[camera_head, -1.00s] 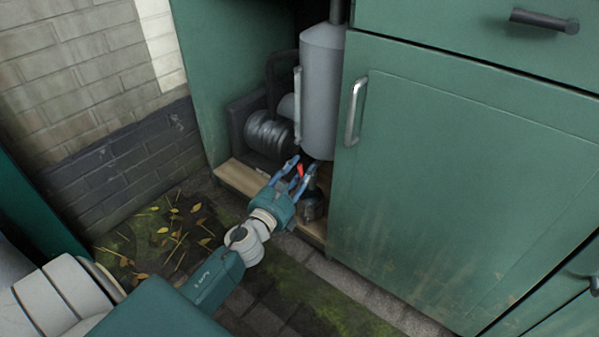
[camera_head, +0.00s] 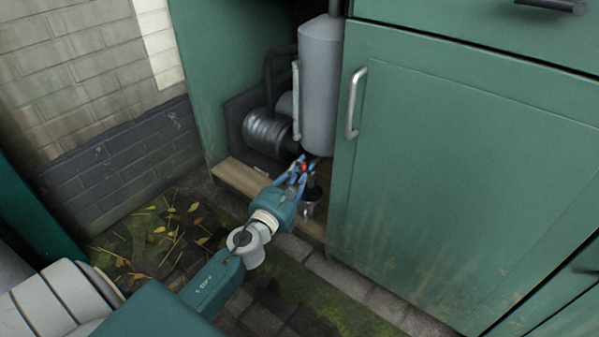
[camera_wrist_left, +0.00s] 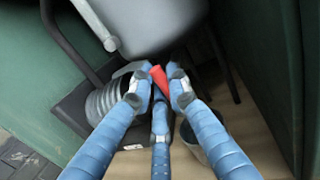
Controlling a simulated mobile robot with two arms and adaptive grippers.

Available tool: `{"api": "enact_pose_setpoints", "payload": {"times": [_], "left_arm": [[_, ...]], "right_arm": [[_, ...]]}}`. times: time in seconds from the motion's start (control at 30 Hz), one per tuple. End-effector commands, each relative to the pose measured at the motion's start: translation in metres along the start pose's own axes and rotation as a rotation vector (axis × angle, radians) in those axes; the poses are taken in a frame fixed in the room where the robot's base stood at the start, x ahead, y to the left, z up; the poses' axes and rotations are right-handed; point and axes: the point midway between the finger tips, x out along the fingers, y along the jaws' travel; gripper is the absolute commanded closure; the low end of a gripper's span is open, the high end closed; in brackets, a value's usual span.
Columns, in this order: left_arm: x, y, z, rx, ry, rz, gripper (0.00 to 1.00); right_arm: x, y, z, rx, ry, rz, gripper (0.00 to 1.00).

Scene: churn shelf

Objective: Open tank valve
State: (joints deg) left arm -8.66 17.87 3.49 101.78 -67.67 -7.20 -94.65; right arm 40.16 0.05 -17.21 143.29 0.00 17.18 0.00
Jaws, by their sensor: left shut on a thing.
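The grey tank (camera_head: 319,85) stands upright inside the open cabinet bay; its lower part also shows in the left wrist view (camera_wrist_left: 150,22). The red valve handle (camera_head: 304,168) is just below the tank's bottom. In the left wrist view the red handle (camera_wrist_left: 160,78) sits between the blue fingers, tilted. My left gripper (camera_head: 301,166) is shut on the red handle, with fingertips touching it from both sides; the gripper also fills the middle of the left wrist view (camera_wrist_left: 159,88). The fingers hide part of the valve body. My right gripper is not in view.
A ribbed grey cylinder (camera_head: 268,133) lies behind the gripper, left of the tank. A small metal cup-like part (camera_head: 309,205) is below the fingers. A closed green door (camera_head: 450,190) with a vertical handle (camera_head: 355,103) bounds the bay on the right. Leaves lie on the ground.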

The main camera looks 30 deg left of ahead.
Motion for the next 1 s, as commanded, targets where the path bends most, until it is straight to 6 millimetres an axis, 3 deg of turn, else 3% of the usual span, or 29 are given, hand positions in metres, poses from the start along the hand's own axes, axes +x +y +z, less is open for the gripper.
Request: {"api": "enact_pose_setpoints", "payload": {"times": [0.27,0.3,0.37,0.77,1.0], "left_arm": [[-0.001,-0.002,0.0,0.017,0.0,-0.005,1.0],[-0.001,-0.002,0.0,0.017,0.0,-0.005,0.78],[-0.001,-0.002,0.0,0.016,0.0,-0.005,0.67],[0.0,0.001,0.002,-0.023,0.008,-0.001,0.67],[0.0,0.011,0.001,-0.269,0.058,0.013,0.67]], "right_arm": [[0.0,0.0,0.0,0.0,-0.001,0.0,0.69],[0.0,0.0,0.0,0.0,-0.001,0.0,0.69],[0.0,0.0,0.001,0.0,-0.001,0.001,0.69],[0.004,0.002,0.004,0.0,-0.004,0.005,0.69],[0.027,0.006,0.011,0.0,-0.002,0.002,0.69]]}}
